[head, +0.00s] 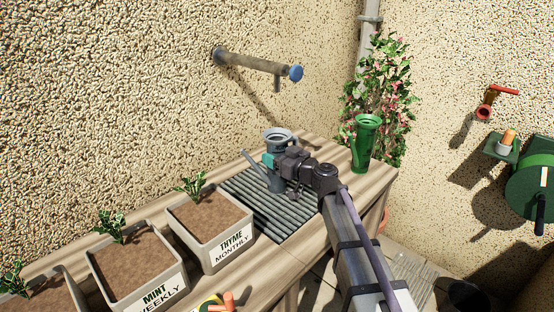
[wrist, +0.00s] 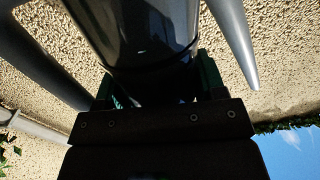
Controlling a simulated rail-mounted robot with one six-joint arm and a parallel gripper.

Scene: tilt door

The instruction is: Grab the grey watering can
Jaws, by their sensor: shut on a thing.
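The grey watering can (head: 277,139) is upright over the dark ribbed mat (head: 258,205) on the wooden bench, its thin spout pointing left. My gripper (head: 271,160) reaches it from the right and is shut on its body. In the wrist view the can's dark, shiny body (wrist: 145,35) fills the top middle between the green fingers of my gripper (wrist: 155,85). The gripper and arm hide part of the can in the head view. I cannot tell whether its base touches the mat.
A green vase-like can (head: 366,150) stands at the bench's right end. Planters labelled thyme (head: 226,248) and mint (head: 160,295) stand to the left. A pipe with a blue cap (head: 255,63) juts from the wall above. A red tap (head: 487,108) and green reel (head: 530,190) are at right.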

